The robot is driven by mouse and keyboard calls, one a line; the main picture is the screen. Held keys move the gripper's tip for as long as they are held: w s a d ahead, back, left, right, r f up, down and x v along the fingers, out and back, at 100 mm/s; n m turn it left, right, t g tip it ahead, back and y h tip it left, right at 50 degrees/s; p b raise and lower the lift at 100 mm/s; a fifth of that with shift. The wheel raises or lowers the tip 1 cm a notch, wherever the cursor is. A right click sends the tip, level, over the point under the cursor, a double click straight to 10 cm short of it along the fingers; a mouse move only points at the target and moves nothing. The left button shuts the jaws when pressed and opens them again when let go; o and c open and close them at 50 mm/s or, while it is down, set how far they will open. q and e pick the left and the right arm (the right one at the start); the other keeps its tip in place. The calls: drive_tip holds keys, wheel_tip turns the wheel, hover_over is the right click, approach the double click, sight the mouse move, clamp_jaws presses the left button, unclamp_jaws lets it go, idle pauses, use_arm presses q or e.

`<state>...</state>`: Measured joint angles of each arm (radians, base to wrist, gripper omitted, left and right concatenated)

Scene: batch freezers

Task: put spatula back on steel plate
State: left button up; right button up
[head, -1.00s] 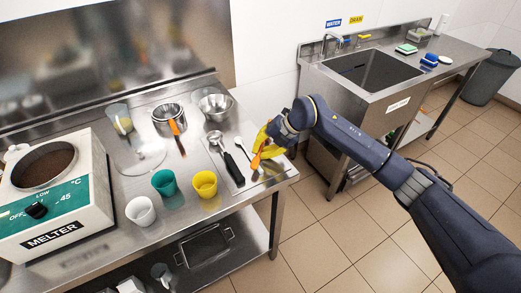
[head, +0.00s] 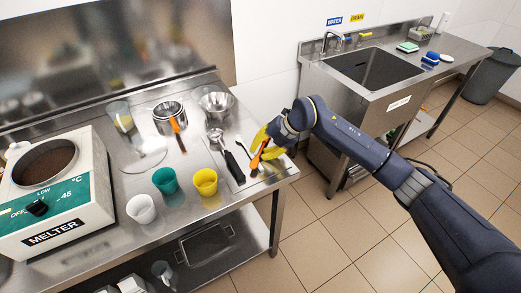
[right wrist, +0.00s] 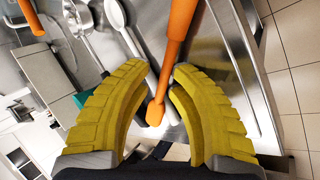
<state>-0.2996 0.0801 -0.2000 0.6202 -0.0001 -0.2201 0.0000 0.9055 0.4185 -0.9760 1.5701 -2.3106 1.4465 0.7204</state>
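The orange spatula (head: 257,156) is at the right end of the worktop, over the steel plate (head: 217,155). My right gripper (head: 263,147), with yellow fingers, is at the spatula. In the right wrist view the fingertips (right wrist: 161,72) come close together around the narrow part of the orange spatula (right wrist: 179,30), its thick handle running up and a small end showing below. I cannot tell whether the spatula touches the plate. A black-handled scoop (head: 234,166) and a white spoon (head: 243,146) lie on the plate beside it. My left gripper is out of view.
Teal (head: 165,181) and yellow (head: 205,182) cups and a white cup (head: 141,208) stand left of the plate. Steel bowls (head: 216,104) and a pot (head: 168,118) with an orange-handled tool are behind. The melter (head: 52,195) fills the left. The worktop's right edge is close to my gripper.

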drive_tip(key=shift+d+f, duration=0.2)
drive_tip(key=shift+r, duration=0.3)
drive_tip(key=v, duration=1.2)
drive_tip(key=shift+r, duration=0.35)
idle(0.8)
